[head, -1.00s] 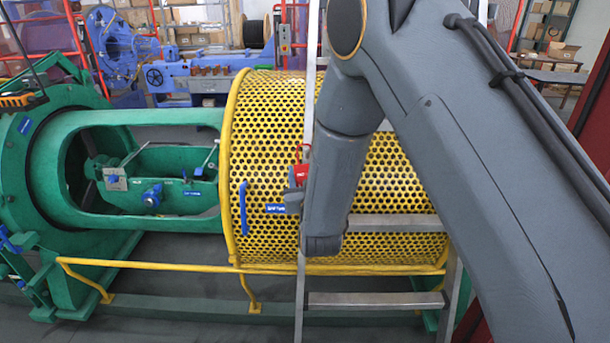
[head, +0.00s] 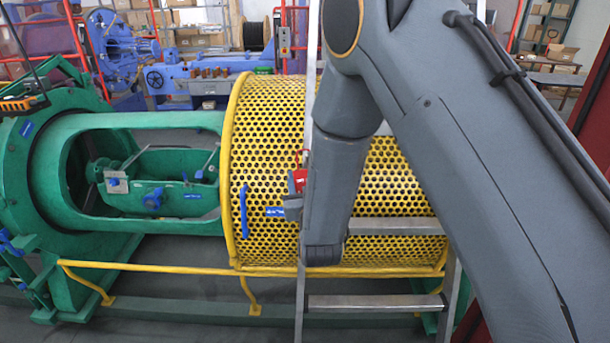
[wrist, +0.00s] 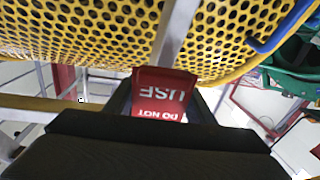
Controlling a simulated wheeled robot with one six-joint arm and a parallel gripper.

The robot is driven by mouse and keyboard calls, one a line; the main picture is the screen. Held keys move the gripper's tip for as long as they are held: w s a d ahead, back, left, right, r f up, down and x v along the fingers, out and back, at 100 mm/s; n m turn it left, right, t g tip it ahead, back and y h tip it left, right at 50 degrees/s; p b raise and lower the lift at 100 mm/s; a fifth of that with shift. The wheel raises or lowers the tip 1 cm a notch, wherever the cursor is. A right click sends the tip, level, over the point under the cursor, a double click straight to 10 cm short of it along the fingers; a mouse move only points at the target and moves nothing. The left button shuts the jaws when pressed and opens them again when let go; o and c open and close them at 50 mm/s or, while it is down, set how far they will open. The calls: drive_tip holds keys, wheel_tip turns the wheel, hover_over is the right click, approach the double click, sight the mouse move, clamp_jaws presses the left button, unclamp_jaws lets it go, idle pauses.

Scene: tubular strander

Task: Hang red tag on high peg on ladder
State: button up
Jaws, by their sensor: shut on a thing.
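The red tag (head: 298,180) is held by my gripper (head: 292,206), left of my forearm, in front of the yellow drum and beside the ladder's left rail (head: 300,300). In the wrist view the red tag (wrist: 162,92) sits between the dark fingers of my gripper (wrist: 160,108), with "DO NOT USE" upside down. The ladder rail (wrist: 178,35) appears behind the tag there; I cannot tell whether they touch. My arm hides much of the ladder in the head view. I cannot make out the high peg clearly in either view.
The perforated yellow drum (head: 270,130) stands close behind the ladder. A yellow rail (head: 160,267) runs low in front of the green machine frame (head: 150,117). Ladder rungs (head: 395,226) show right of my forearm. A blue handle (head: 244,210) is on the drum.

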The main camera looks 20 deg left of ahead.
drive_tip(key=a+p+v, duration=0.1)
drive_tip(key=v, duration=0.5)
drive_tip(key=shift+s+d, duration=0.15)
drive_tip(key=shift+s, duration=0.35)
idle(0.3)
drive_tip(key=w+d+f+m+h+b, duration=0.1)
drive_tip(key=d+h, duration=0.3)
drive_tip(key=d, duration=0.8)
drive_tip(key=w+d+f+m+h+b, duration=0.2)
drive_tip(key=d+f+m+h, duration=0.1)
drive_tip(key=d, duration=0.9)
drive_tip(key=w+d+f+m+h+b, duration=0.1)
drive_tip(key=d+h, duration=0.4)
drive_tip(key=d, duration=0.7)
drive_tip(key=f+m+b, duration=0.1)
drive_tip(key=m, duration=0.1)
drive_tip(key=shift+w+d+m+t, duration=0.2)
drive_tip(key=shift+m+t, duration=0.1)
drive_tip(key=shift+m, duration=0.1)
